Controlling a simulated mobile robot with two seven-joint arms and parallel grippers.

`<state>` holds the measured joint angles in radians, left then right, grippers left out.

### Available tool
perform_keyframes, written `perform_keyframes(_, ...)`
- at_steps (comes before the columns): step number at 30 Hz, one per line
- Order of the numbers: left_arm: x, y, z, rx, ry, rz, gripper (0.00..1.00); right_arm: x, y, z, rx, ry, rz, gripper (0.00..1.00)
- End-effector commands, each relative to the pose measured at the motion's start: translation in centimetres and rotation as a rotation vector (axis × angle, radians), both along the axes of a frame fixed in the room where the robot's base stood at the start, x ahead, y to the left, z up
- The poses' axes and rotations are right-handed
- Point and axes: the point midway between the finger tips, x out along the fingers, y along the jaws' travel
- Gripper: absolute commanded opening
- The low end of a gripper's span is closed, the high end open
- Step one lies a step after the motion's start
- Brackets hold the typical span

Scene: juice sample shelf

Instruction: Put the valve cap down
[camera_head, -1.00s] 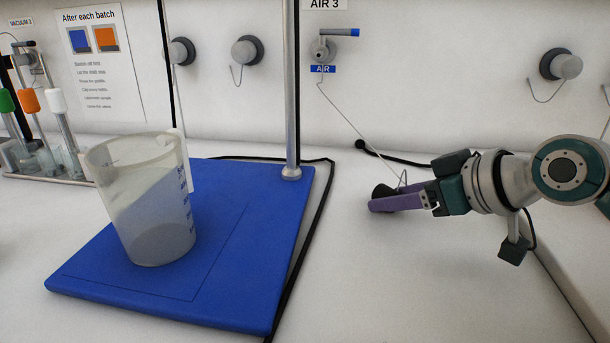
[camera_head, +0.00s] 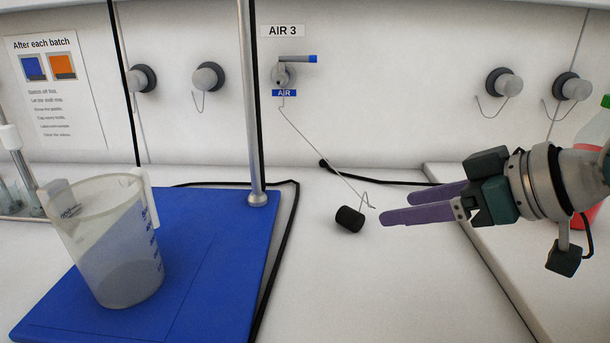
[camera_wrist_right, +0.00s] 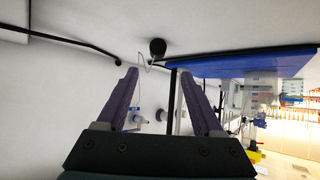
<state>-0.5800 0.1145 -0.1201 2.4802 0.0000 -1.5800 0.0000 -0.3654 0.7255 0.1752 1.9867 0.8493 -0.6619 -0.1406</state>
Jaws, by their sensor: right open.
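The valve cap (camera_head: 349,219) is a small black cylinder lying on the white bench top below the AIR 3 valve (camera_head: 284,73). A thin wire tether (camera_head: 328,152) runs from the valve down to it. My right gripper (camera_head: 381,209) has purple fingers and is open and empty, just to the right of the cap and apart from it. In the right wrist view the cap (camera_wrist_right: 157,47) sits beyond the open fingers (camera_wrist_right: 160,97). My left gripper is not in view.
A blue board (camera_head: 215,240) with a clear measuring beaker (camera_head: 112,250) stands at left, with a metal post (camera_head: 250,120) on it. A black cable (camera_head: 286,262) runs beside the board. Other capped valves (camera_head: 207,77) line the wall. A red-filled bottle (camera_head: 596,150) is at far right.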

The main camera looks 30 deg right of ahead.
Motion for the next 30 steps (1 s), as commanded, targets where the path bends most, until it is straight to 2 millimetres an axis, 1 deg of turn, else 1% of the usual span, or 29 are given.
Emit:
perform_keyframes(1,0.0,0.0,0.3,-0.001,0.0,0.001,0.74,-0.6,-0.1,0.4,-0.001,0.003,0.0,0.68)
perform_keyframes(3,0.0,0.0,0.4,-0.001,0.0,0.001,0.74,-1.1,-0.3,0.8,0.001,0.001,-0.001,0.68)
perform_keyframes(7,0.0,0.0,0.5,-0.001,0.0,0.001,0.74,-1.7,-0.4,1.2,0.001,0.0,-0.001,0.68)
perform_keyframes(24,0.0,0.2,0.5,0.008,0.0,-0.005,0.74,-1.8,-0.4,1.3,0.001,0.001,0.0,0.68)
perform_keyframes(26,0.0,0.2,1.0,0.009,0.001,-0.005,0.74,-2.2,0.1,1.2,0.001,0.018,0.005,0.68)
perform_keyframes(27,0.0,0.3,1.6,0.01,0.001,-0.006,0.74,-2.8,0.7,1.1,-0.004,0.043,0.011,0.68)
perform_keyframes(29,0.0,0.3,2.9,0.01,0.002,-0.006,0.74,-4.2,2.2,0.8,-0.015,0.104,0.026,0.68)
perform_keyframes(30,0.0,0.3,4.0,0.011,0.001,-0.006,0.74,-5.5,3.6,0.6,-0.026,0.158,0.037,0.68)
